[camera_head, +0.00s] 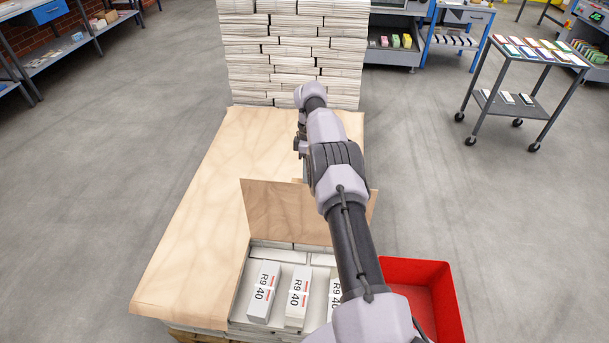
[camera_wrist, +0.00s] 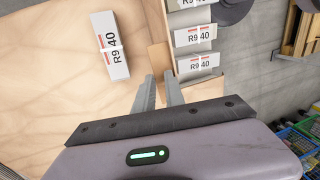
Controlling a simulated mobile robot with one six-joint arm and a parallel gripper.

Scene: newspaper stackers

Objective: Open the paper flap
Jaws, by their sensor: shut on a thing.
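The brown paper flap (camera_head: 290,210) stands raised across the stack in the head view, with a row of white bundles labelled R9 40 (camera_head: 298,297) exposed in front of it. My gripper (camera_wrist: 159,80) shows in the wrist view, with its two fingers close together on a strip of brown paper flap (camera_wrist: 158,58). In the head view my arm hides the fingertips. The wrist view also shows bundles on the right (camera_wrist: 197,63) and a separate bundle (camera_wrist: 111,46) lying on the brown paper.
Brown paper (camera_head: 200,220) covers the left of the stack. A red bin (camera_head: 440,300) stands at the right front. A tall newspaper stack (camera_head: 255,60) is behind. A wheeled cart (camera_head: 515,100) is farther right. The grey floor between is clear.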

